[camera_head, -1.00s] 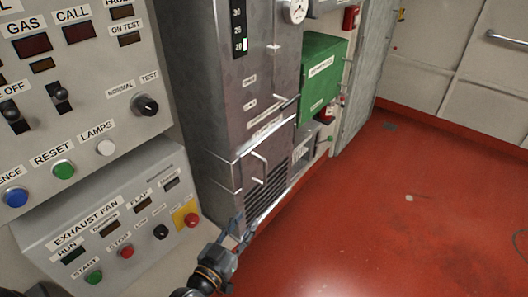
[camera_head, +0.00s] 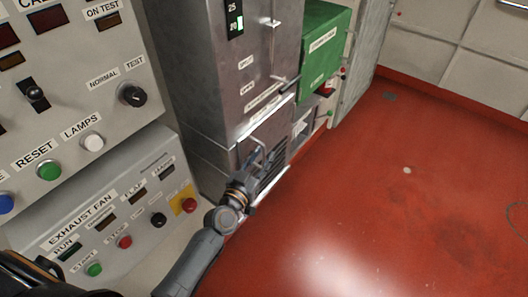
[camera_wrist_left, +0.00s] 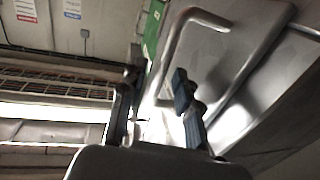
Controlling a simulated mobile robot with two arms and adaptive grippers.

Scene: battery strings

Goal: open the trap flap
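The trap flap (camera_head: 279,134) is the lower front panel of the grey metal cabinet. It looks shut, with a bent bar handle (camera_head: 262,143) near its upper left. In the left wrist view the flap is a grey panel (camera_wrist_left: 228,45) and the handle shows as a pale bent bar (camera_wrist_left: 173,52). My left gripper (camera_head: 252,163) is at the flap, just below the handle. Its fingers (camera_wrist_left: 157,88) are apart, and one leg of the handle runs down towards the gap between them. I cannot tell whether they touch it. My right gripper is not in view.
A control console (camera_head: 70,125) with buttons and switches stands left of the cabinet, with the exhaust fan panel (camera_head: 120,215) low beside my left arm. A green box (camera_head: 322,45) hangs right of the cabinet. The red floor (camera_head: 390,200) at right is clear.

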